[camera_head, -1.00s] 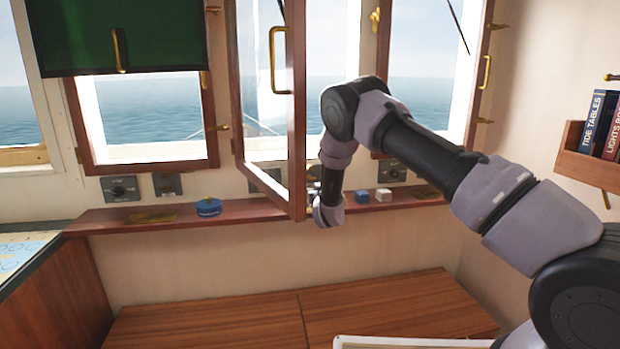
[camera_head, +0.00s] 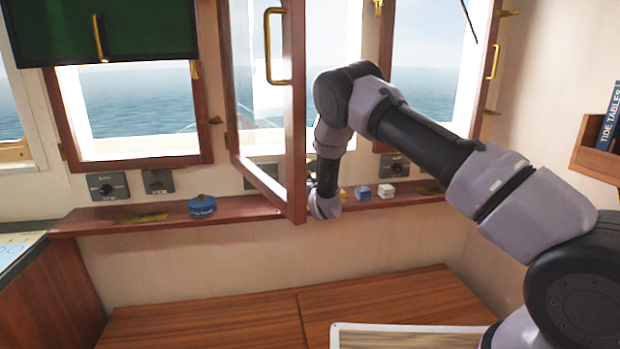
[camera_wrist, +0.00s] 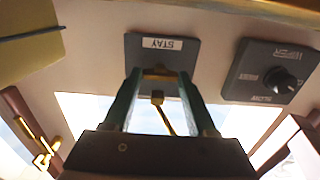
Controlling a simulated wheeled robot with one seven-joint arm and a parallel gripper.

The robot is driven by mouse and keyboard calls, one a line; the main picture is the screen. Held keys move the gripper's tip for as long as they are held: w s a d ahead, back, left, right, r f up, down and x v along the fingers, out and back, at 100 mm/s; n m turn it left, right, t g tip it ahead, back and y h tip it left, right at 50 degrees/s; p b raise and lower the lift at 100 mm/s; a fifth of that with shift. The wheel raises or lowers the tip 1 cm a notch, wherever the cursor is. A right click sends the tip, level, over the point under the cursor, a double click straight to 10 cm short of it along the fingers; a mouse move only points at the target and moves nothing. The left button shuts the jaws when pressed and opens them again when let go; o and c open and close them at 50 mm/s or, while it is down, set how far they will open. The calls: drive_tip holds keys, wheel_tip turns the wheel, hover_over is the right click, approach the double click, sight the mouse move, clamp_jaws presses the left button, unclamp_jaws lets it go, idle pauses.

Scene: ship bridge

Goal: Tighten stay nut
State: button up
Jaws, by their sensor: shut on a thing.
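The stay plate (camera_wrist: 160,45), dark and labelled STAY, is on the wall at the top middle of the wrist view. The brass stay nut (camera_wrist: 157,72) is at its lower edge, with a thin brass rod (camera_wrist: 166,120) and small brass block below it in the picture. My gripper (camera_wrist: 160,76) has its two dark green fingers on either side of the nut, shut on it. In the head view my wrist reaches down behind the edge of the open window casement (camera_head: 295,120), and the fingertips are hidden there.
The sill shelf (camera_head: 240,209) holds a blue tin (camera_head: 202,206), a yellow block (camera_head: 343,195), a blue block (camera_head: 363,193) and a white block (camera_head: 386,190). A dark knob panel (camera_wrist: 272,72) sits beside the stay plate. A wooden bench (camera_head: 220,320) lies below.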

drive_tip(key=shift+m, duration=0.4)
drive_tip(key=m, duration=0.3)
drive_tip(key=shift+d+m, duration=0.1)
drive_tip(key=shift+m, duration=0.3)
drive_tip(key=m, duration=0.9)
drive_tip(key=shift+f, duration=0.1)
drive_tip(key=m, duration=0.4)
drive_tip(key=shift+m, duration=0.3)
drive_tip(key=o, duration=1.4)
drive_tip(key=shift+c, duration=0.2)
